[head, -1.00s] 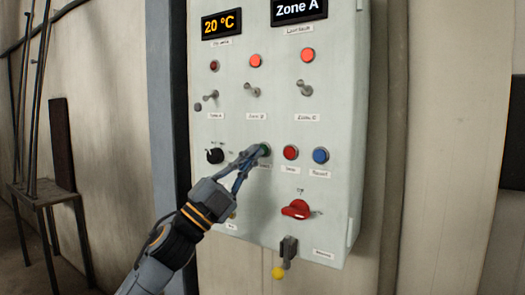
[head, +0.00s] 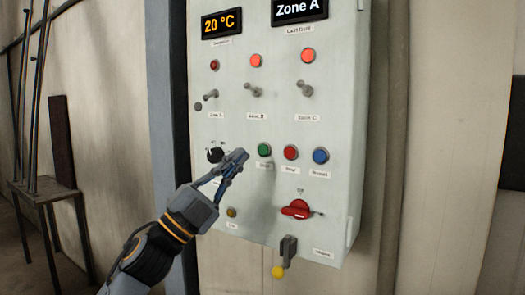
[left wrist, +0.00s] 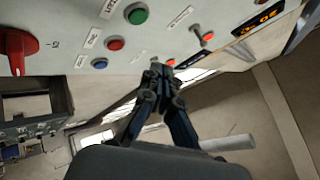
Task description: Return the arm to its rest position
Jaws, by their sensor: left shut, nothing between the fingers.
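My left gripper (head: 238,158) is shut and empty in the head view, in front of the control panel (head: 270,205), left of the green button (head: 264,150) and near the black knob (head: 215,155). In the left wrist view its fingertips (left wrist: 162,72) are together, with nothing between them. That view shows the green button (left wrist: 137,14), the red button (left wrist: 116,44) and the blue button (left wrist: 100,63) beyond the fingers, apart from them. My right gripper is in neither view.
The panel carries a red rotary switch (head: 296,209), a yellow-tipped lever (head: 278,271), several toggle switches and displays reading 20 °C (head: 221,22) and Zone A (head: 298,8). A small table (head: 45,195) with rods stands at the left.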

